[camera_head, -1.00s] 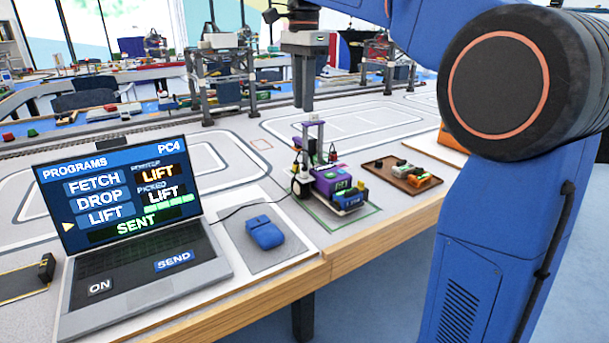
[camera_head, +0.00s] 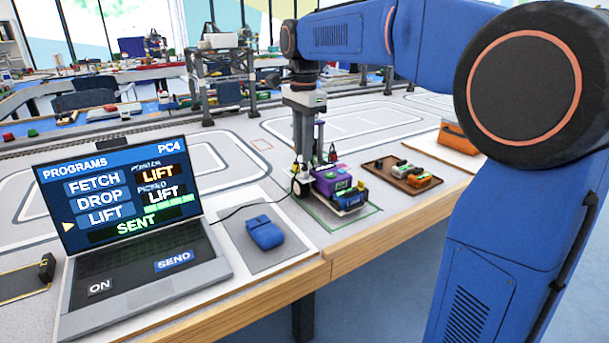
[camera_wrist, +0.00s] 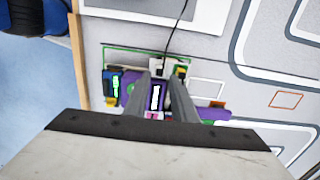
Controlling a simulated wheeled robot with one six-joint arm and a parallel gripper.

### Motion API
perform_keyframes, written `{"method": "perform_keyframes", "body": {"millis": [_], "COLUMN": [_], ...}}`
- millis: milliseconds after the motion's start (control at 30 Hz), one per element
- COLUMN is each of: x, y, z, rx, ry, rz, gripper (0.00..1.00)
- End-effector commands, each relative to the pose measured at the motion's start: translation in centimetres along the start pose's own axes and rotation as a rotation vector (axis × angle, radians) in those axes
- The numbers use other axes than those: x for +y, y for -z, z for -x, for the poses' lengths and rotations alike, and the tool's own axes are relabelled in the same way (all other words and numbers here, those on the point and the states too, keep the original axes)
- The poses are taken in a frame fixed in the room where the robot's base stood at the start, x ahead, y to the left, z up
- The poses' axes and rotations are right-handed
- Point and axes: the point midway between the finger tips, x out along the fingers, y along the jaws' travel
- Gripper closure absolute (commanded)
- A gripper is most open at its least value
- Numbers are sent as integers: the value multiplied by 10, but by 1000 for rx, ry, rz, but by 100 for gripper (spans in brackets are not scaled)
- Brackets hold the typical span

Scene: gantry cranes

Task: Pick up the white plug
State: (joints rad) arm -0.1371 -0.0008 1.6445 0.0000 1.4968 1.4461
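A small white plug (camera_wrist: 161,67) shows in the wrist view at the end of a thin black cable. It sits at the side of a small wheeled model vehicle (camera_head: 338,190), which has purple, blue and green parts. The cable also shows in the head view, running from near the blue mouse to the vehicle. My gripper (camera_wrist: 158,80) points down over the vehicle. Its two fingers are apart, with the plug close to the fingertips and a purple part behind between them. Whether a finger touches anything, I cannot tell. In the head view, my gripper (camera_head: 304,160) partly hides the vehicle's upright mast.
A laptop (camera_head: 135,230) stands at left, its screen showing LIFT and SENT. The blue mouse (camera_head: 265,235) lies on a grey pad. A brown tray (camera_head: 385,178) with small parts and an orange box (camera_head: 455,140) are right. A gantry crane (camera_head: 200,85) stands behind.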

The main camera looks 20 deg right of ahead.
Motion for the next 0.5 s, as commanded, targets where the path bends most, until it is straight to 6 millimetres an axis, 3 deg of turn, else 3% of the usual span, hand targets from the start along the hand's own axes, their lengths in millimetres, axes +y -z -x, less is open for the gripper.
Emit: {"method": "perform_keyframes", "body": {"millis": [300, 500], "x": [1, 0], "y": [2, 2], "z": [-41, -48], "rx": [0, 0], "ry": [-3, -1], "rz": [0, 0], "gripper": [77, 77]}}
